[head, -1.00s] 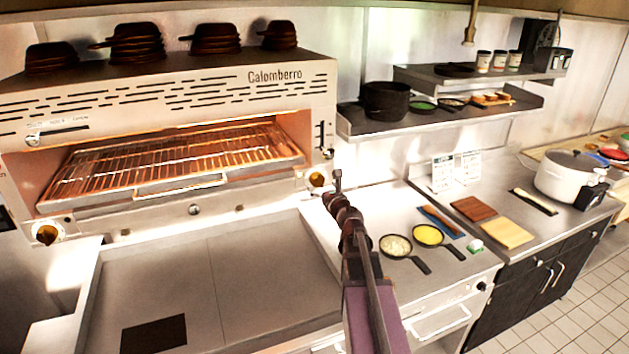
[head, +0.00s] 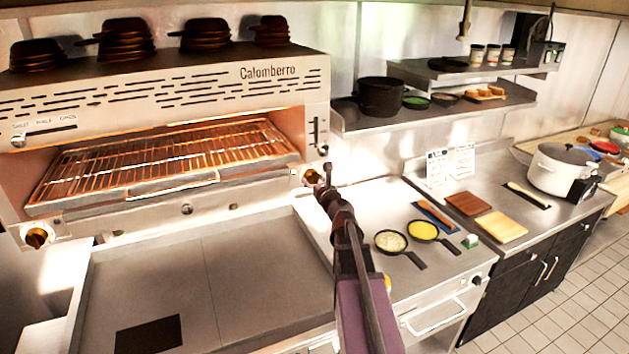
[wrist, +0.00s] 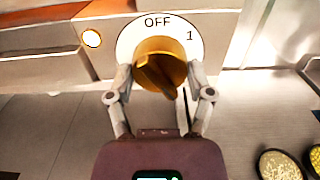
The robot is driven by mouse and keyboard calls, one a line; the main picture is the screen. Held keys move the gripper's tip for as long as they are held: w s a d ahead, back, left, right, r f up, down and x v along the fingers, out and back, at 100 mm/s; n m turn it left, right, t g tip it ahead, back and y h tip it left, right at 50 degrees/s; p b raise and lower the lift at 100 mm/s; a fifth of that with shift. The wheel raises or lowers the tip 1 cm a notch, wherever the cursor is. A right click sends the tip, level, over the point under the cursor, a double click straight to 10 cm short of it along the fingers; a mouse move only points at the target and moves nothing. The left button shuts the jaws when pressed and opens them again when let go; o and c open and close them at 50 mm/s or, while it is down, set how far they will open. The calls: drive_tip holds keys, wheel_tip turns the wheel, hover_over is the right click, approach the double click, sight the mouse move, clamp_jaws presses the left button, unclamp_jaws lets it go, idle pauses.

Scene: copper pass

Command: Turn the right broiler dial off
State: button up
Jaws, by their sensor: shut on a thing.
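The right broiler dial (head: 312,177) is a brass knob at the broiler's lower right corner, partly behind my gripper in the head view. In the wrist view the dial (wrist: 160,58) sits on a white plate marked OFF above it and 1 at its upper right. Its raised grip slants from upper left to lower right. My gripper (wrist: 160,74) has one finger on each side of the dial and is shut on it. In the head view my gripper (head: 323,186) is at the dial.
The left broiler dial (head: 38,237) is at the far lower left. The broiler rack (head: 165,165) glows orange. Two small pans (head: 391,241) (head: 424,230) stand on the counter at right. The flat griddle (head: 260,265) below is largely clear.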

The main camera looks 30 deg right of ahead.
drive_tip(key=shift+n, duration=0.3)
drive_tip(key=n, duration=0.8)
drive_tip(key=shift+d+n, duration=0.1)
drive_tip(key=shift+n, duration=0.3)
drive_tip(key=n, duration=0.4)
drive_tip(key=shift+r+n, duration=0.1)
drive_tip(key=shift+n, duration=0.2)
drive_tip(key=n, duration=0.9)
drive_tip(key=shift+r+n, duration=0.1)
drive_tip(key=shift+n, duration=0.3)
drive_tip(key=n, duration=0.6)
